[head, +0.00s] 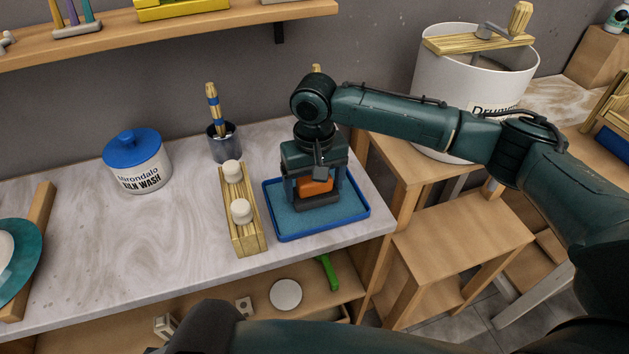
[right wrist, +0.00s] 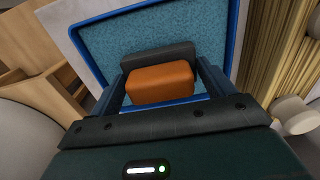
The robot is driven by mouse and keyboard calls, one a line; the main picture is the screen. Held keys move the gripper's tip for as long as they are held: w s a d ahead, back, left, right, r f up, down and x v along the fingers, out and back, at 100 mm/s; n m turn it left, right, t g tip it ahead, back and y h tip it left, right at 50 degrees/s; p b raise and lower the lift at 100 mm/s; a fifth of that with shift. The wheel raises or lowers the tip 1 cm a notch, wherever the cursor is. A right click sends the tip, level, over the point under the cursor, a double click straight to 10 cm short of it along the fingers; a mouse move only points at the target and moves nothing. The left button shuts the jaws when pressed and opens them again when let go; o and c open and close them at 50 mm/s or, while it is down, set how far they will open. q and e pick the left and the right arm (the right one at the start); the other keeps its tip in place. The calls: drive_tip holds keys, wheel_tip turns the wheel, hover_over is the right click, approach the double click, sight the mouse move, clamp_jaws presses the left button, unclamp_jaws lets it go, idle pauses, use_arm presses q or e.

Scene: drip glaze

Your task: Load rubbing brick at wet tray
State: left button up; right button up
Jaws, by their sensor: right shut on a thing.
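The rubbing brick shows as a dark grey block (head: 317,203) with an orange upper part; it also shows in the right wrist view (right wrist: 160,82). My right gripper (head: 316,190) points down over the wet tray, its fingers shut on the sides of the orange part. The wet tray (head: 352,222) is blue-rimmed with a light blue speckled bottom, and it lies at the right end of the counter. The brick is over the tray's bottom, low down; whether it touches cannot be told. My left gripper is not in view.
A wooden block with white knobs (head: 248,238) stands just left of the tray. A dark cup with a brush (head: 225,147) and a blue-lidded jar (head: 137,165) stand farther left. A large white bucket (head: 440,90) stands at right. Bare counter lies left of the wooden block.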

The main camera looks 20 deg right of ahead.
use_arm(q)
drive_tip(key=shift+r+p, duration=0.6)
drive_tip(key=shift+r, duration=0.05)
use_arm(e)
drive_tip(key=shift+s+f, duration=0.2)
drive_tip(key=shift+f, duration=0.05)
idle(1.8)
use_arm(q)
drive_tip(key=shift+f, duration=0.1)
use_arm(e)
drive_tip(key=shift+r+p, duration=0.85)
drive_tip(key=shift+p, duration=0.2)
wheel_tip(320, 180, up, 4)
drive_tip(key=p, duration=0.4)
drive_tip(key=shift+w+f+p, duration=0.15)
drive_tip(key=shift+f+p, duration=0.05)
drive_tip(key=shift+p, duration=0.1)
drive_tip(key=shift+r, duration=0.2)
drive_tip(key=shift+r+p, duration=0.4)
drive_tip(key=shift+r, duration=0.2)
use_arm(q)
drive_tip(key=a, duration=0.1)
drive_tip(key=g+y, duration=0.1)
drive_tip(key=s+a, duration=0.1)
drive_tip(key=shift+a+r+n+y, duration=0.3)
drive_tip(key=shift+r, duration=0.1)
use_arm(e)
drive_tip(key=shift+r, duration=0.3)
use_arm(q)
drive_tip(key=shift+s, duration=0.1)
